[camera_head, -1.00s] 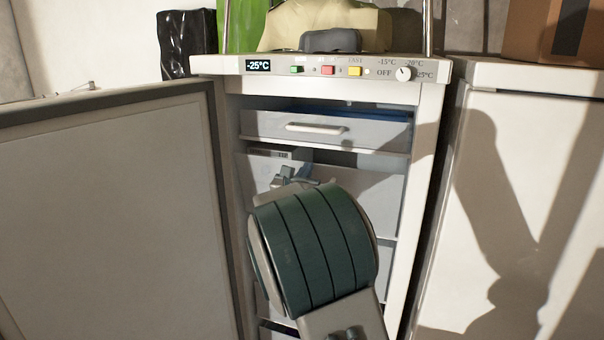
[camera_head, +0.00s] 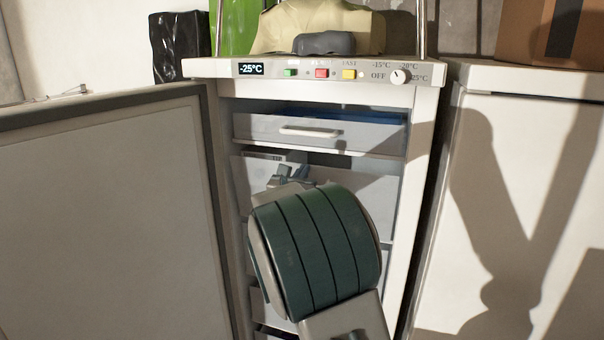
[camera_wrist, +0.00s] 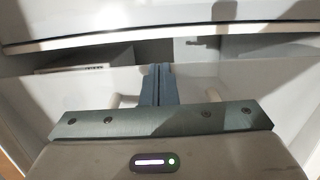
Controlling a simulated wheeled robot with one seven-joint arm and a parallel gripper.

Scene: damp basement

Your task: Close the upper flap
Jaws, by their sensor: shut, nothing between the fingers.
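The freezer (camera_head: 424,140) stands with its door open. The upper flap (camera_head: 258,175) is a pale grey front panel below the top drawer (camera_head: 265,128). It leans out at its top edge, with a dark gap behind it. My gripper (camera_head: 303,172) is at the flap's upper part, partly hidden by my arm. In the wrist view, my gripper's fingers (camera_wrist: 158,70) are together and empty, with their tips at the top edge of the flap (camera_wrist: 95,85). Whether they touch it, I cannot tell. The flap's handle is mostly hidden behind my gripper.
The open freezer door (camera_head: 110,210) fills the left side. A white cabinet (camera_head: 520,200) stands close on the right. Lower drawer fronts are mostly hidden by my arm. A control panel (camera_head: 325,70) reading -25°C and several items are at the top.

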